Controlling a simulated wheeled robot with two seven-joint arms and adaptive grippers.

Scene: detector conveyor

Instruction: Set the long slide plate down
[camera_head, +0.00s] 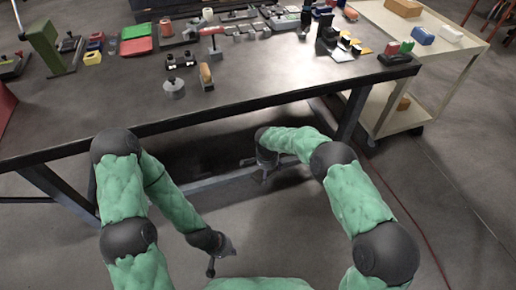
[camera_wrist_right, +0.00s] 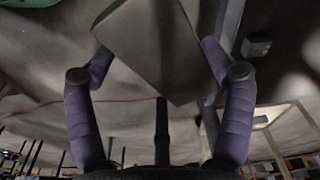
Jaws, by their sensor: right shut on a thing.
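In the right wrist view a flat grey plate (camera_wrist_right: 150,50) with a pointed near corner fills the space between the two purple fingers of my right gripper (camera_wrist_right: 155,58). The gripper is shut on it, and the plate's far end runs out of the picture. In the head view my right gripper (camera_head: 265,168) hangs below the table's front edge, and I cannot make out the plate there. My left gripper (camera_head: 221,260) is low over the floor, well away from the table, with its fingers apart and nothing between them.
The dark table (camera_head: 270,80) has several small tools and parts along its back. The front strip is mostly bare. A cream cart (camera_head: 455,55) stands at the right.

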